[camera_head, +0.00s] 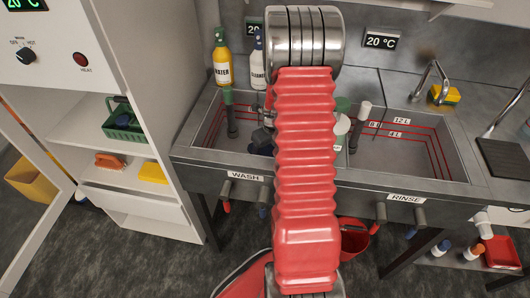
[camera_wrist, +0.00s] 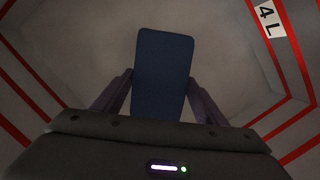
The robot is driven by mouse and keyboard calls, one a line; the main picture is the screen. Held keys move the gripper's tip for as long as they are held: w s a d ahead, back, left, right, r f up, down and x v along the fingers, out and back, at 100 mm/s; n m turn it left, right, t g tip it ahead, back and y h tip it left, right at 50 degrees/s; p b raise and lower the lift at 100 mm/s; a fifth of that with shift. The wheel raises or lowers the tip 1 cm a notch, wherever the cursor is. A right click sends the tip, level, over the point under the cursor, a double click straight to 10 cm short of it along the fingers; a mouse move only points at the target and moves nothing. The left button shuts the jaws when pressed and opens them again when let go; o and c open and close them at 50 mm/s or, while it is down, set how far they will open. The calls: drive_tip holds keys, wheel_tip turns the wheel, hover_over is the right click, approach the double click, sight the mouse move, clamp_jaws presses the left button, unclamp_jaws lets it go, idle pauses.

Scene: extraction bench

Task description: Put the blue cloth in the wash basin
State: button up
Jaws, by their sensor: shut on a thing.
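The blue cloth (camera_wrist: 164,62) shows in the wrist view as a dark blue rounded rectangle. My gripper (camera_wrist: 160,82) has a finger on each side of it and is shut on it. Below the cloth is a grey basin floor with red level lines and a 4 L mark; the cloth appears above the floor, but the gap is hard to judge. Dark parts of my gripper (camera_head: 262,138) partly show beside the sleeve, over this basin.
The rinse basin (camera_head: 425,155) lies to the right. A tap (camera_head: 432,75) and sponge (camera_head: 447,95) are behind the rinse basin. A shelf cabinet (camera_head: 120,150) stands left.

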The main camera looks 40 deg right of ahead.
drive_tip(key=o, duration=1.2)
drive_tip(key=shift+f, duration=0.1)
drive_tip(key=shift+c, duration=0.2)
drive_tip(key=v, duration=1.2)
drive_tip(key=shift+w+a, duration=0.1)
